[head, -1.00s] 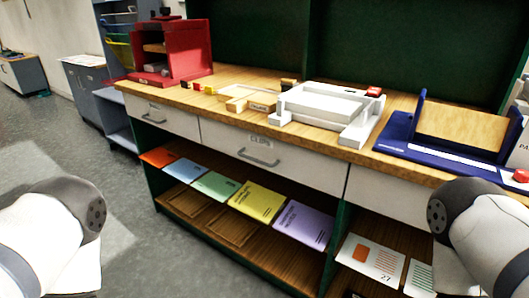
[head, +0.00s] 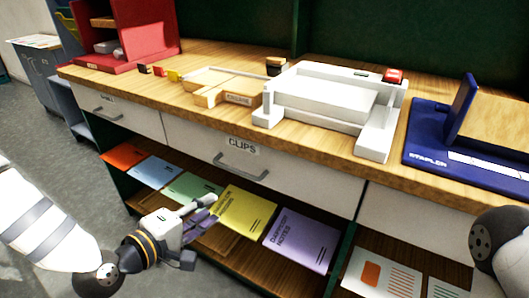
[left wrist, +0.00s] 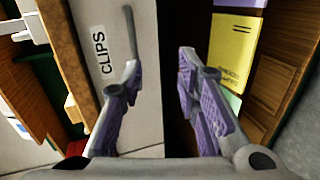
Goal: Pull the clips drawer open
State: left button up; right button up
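The clips drawer (head: 290,170) is a white front under the wooden worktop, labelled CLIPS, and it looks shut. Its grey bar handle (head: 240,167) sits below the label. My left gripper (head: 213,207) is below and left of the handle, in front of the open shelf, and apart from the handle. In the left wrist view the gripper (left wrist: 160,72) has its purple-padded fingers spread with nothing between them. There the handle (left wrist: 131,34) lies beyond the tip of the left-hand finger, beside the drawer front (left wrist: 145,100). My right gripper is out of view; part of my right arm shows at the right edge.
A wooden tray (head: 210,96), a white machine (head: 325,97), a blue stapler board (head: 425,150) and a red cabinet (head: 140,38) stand on the worktop (head: 185,65). Coloured booklets, such as a yellow one (head: 245,213), lie on the shelf below. Grey floor lies left of the unit.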

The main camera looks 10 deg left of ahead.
aim_at(236, 171)
pick_arm(q)
jog(key=shift+n+t, duration=0.4)
jog(key=shift+t, duration=0.2)
jog(key=w+d, duration=0.1)
jog(key=w, duration=0.3)
jog(key=w+d+b, duration=0.1)
jog(key=w, duration=0.4)
jog(key=w+d, duration=0.1)
jog(key=w, duration=0.3)
jog(key=shift+w+d+r+b, duration=0.1)
jog(key=shift+w+d+b, duration=0.05)
jog(key=shift+d+b, duration=0.15)
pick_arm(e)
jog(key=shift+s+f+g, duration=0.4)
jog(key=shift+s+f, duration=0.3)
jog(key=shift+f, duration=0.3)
pick_arm(q)
grip_shut()
